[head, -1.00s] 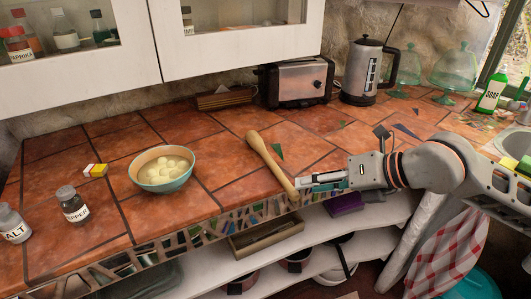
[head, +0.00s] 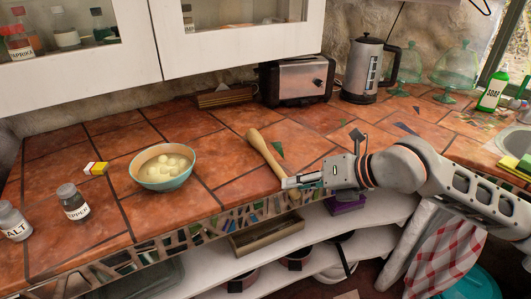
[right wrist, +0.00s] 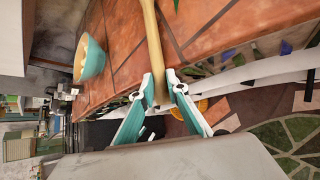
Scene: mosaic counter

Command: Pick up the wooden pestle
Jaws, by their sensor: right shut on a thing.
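The wooden pestle (head: 264,151) lies on the tiled counter, its thick end toward the back wall and its thin end at the counter's front edge. My right gripper (head: 287,183) is at that thin end, at the front edge. In the right wrist view the pestle (right wrist: 153,45) runs between the two fingers of the right gripper (right wrist: 162,88), which are closed on its near end. The pestle still appears to rest on the counter. My left gripper is not in view.
A bowl of pale round pieces (head: 162,168) stands left of the pestle. A pepper jar (head: 72,202) and a salt jar (head: 13,222) are farther left. A toaster (head: 297,82) and a kettle (head: 366,72) stand at the back. Open shelves (head: 330,235) lie below the counter edge.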

